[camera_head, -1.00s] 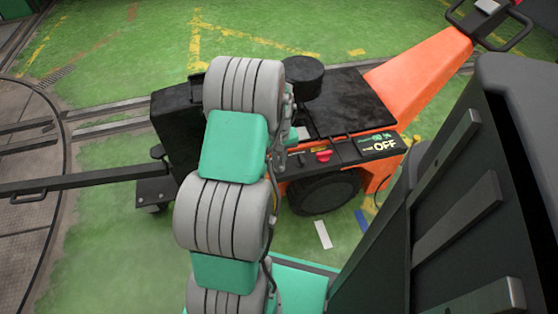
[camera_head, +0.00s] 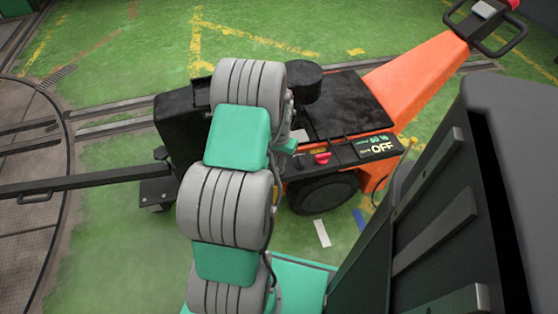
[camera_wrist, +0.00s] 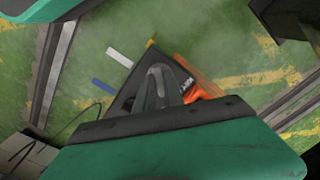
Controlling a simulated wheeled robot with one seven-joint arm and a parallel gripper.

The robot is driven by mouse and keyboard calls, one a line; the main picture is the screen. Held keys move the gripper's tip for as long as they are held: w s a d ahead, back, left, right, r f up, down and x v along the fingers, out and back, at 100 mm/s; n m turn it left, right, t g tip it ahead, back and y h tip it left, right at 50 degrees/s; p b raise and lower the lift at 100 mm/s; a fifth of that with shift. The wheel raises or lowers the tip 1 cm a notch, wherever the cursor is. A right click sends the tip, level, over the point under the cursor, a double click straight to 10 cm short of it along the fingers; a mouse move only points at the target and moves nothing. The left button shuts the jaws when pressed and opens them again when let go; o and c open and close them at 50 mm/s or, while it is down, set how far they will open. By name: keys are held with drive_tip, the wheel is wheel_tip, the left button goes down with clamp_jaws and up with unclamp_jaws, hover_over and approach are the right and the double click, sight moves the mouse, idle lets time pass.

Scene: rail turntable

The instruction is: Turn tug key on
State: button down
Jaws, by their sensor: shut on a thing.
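The tug (camera_head: 420,70) is orange and black and stands on the green floor right of the arm. In the head view my arm covers most of the gripper.
A dark bar (camera_head: 90,178) runs from the turntable (camera_head: 30,235) toward the tug's left end. Rails (camera_head: 110,130) pass behind the tug. White and blue floor strips (camera_head: 321,233) lie in front of it. My own dark column fills the right side of the head view.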

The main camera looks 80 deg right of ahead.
drive_tip(key=m+p, duration=0.1)
drive_tip(key=m, duration=0.4)
drive_tip(key=shift+s+d+r+m, duration=0.1)
drive_tip(key=shift+m, duration=0.2)
drive_tip(key=shift+m+p, duration=0.65)
drive_tip(key=shift+m, duration=1.55)
drive_tip(key=c, duration=1.4)
unclamp_jaws()
drive_tip(key=shift+c, duration=0.2)
wheel_tip(320, 180, up, 8)
drive_tip(key=shift+f+p, duration=0.2)
drive_tip(key=shift+p, duration=0.75)
drive_tip(key=shift+r, duration=0.1)
